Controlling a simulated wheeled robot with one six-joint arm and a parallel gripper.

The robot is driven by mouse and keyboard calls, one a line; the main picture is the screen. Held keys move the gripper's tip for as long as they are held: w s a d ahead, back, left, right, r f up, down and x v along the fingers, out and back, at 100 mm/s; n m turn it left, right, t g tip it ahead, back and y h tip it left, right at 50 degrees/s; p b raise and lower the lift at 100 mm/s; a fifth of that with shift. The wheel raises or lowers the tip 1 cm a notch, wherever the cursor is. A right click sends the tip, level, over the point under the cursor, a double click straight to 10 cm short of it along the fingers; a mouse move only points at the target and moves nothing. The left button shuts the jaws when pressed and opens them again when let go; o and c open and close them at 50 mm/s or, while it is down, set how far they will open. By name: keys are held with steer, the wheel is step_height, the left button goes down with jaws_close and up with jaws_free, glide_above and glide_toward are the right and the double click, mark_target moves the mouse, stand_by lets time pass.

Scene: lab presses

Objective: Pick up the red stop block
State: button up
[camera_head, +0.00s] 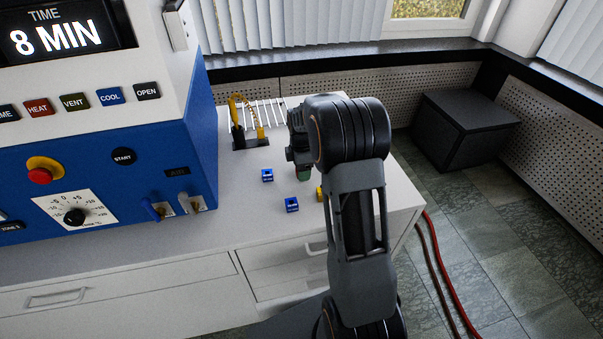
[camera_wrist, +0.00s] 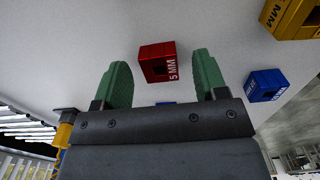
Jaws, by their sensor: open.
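The red stop block (camera_wrist: 157,62), marked "5 MM", shows in the wrist view on the white bench top, with a dark square opening in its side. My gripper (camera_wrist: 160,80) is open, and its two green fingers stand to the left and right of the block in the picture. I cannot tell whether either finger touches it; a gap shows on both sides. In the head view my arm hides the red block, and only a green part of my gripper (camera_head: 304,173) shows beside the arm.
Blue blocks (camera_head: 267,175) (camera_head: 291,204) and a yellow block (camera_head: 320,193) stand nearby on the bench top (camera_head: 245,215). A rack with yellow-handled tools (camera_head: 250,138) stands behind. The blue press (camera_head: 120,165) bounds the left side. The bench's right edge drops to the floor.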

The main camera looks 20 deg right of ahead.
steer(key=shift+f, duration=0.3)
steer(key=c, duration=1)
steer(key=shift+r, duration=0.1)
